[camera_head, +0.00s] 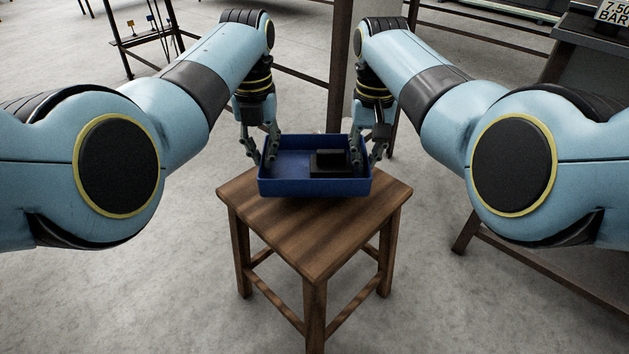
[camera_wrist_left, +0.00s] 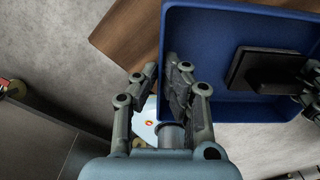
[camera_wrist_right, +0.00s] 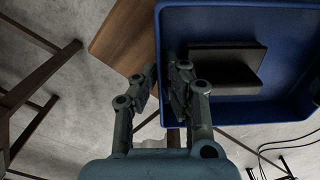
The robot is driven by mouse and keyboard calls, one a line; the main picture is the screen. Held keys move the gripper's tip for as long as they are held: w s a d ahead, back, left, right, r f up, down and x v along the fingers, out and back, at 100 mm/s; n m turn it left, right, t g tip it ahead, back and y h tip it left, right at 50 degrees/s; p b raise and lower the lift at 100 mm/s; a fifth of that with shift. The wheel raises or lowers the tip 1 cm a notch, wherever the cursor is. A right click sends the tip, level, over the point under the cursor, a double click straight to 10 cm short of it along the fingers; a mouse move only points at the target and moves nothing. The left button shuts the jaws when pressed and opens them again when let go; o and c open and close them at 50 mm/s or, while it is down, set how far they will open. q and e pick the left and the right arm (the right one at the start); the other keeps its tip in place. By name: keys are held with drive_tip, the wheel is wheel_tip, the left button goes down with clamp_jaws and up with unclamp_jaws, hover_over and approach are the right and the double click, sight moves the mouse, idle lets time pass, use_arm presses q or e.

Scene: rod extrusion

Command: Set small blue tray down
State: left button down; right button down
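The small blue tray (camera_head: 315,187) is level over the back part of a wooden stool (camera_head: 310,235). I cannot tell whether its bottom touches the seat. A black stepped block (camera_head: 328,163) lies inside it, right of the middle. My left gripper (camera_head: 262,158) is shut on the tray's left wall, one finger outside and one inside. It also shows at the wall in the left wrist view (camera_wrist_left: 163,85). My right gripper (camera_head: 374,157) is shut on the right wall the same way, seen closely in the right wrist view (camera_wrist_right: 161,85).
The stool's front half is bare. In both wrist views the tray reaches past the stool's edge over grey floor. A dark metal post (camera_head: 340,70) rises behind the stool. A dark-framed bench (camera_head: 570,90) stands at the right, and a thin rack (camera_head: 140,40) at the back left.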

use_arm(q)
drive_tip(key=shift+f, duration=0.1)
use_arm(e)
drive_tip(key=shift+f, duration=0.2)
